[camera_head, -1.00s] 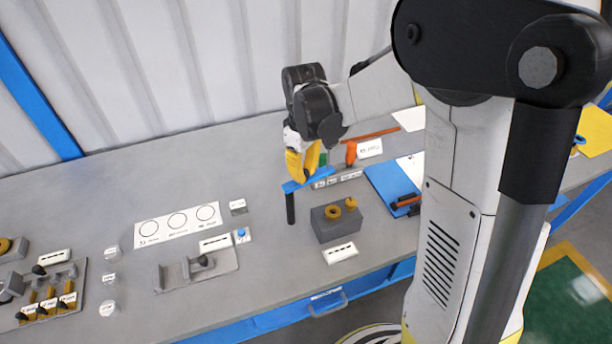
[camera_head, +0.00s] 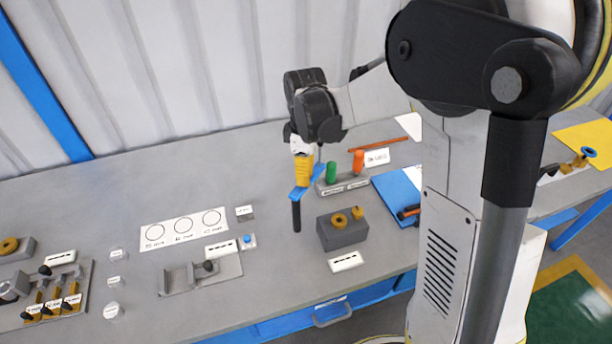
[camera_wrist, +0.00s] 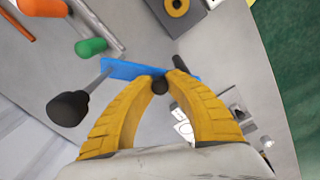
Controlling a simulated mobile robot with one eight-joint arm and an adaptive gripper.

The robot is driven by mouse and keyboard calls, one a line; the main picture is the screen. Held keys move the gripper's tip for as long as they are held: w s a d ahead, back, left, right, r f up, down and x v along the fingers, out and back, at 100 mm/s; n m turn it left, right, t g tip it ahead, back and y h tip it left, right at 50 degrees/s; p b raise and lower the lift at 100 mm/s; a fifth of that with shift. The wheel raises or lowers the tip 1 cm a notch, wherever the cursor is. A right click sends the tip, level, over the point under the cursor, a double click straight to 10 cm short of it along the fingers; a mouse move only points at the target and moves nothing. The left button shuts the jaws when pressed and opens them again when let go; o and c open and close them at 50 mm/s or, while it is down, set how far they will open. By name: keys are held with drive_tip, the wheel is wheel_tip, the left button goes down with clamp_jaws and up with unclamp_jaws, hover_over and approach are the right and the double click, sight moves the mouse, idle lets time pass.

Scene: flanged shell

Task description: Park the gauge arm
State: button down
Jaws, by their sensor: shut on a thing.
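The gauge arm is a blue bar (camera_head: 299,193) at the top of a black post (camera_head: 296,216) standing on the bench. In the wrist view the bar (camera_wrist: 133,70) runs out to the left, where a grey rod with a black bulb (camera_wrist: 68,108) shows at its end. My gripper (camera_head: 303,180) is above the bar with its yellow fingers pointing down. In the wrist view the fingers (camera_wrist: 159,84) are shut on a small black knob (camera_wrist: 159,86) at the bar. The head view partly hides the bar behind the fingers.
A green cylinder (camera_head: 331,173) and an orange piece (camera_head: 358,160) stand on a grey labelled holder close right of the arm. A grey block (camera_head: 343,233) with brass rings stands in front right. A grey fixture (camera_head: 205,273) and a white circle sheet (camera_head: 184,230) lie left.

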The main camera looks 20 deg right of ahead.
drive_tip(key=c, duration=1.3)
unclamp_jaws()
drive_tip(key=shift+c, duration=0.2)
wheel_tip(320, 180, up, 12)
drive_tip(key=s+f+m+t+b, duration=0.2)
drive_tip(key=s+m, duration=0.4)
drive_tip(key=s, duration=0.3)
drive_tip(key=s+f+m+t+b, duration=0.3)
drive_tip(key=s+m+t, duration=0.2)
drive_tip(key=s, duration=0.4)
drive_tip(key=shift+d+f+m, duration=0.2)
drive_tip(key=shift+f+m, duration=0.05)
drive_tip(key=shift+m, duration=0.45)
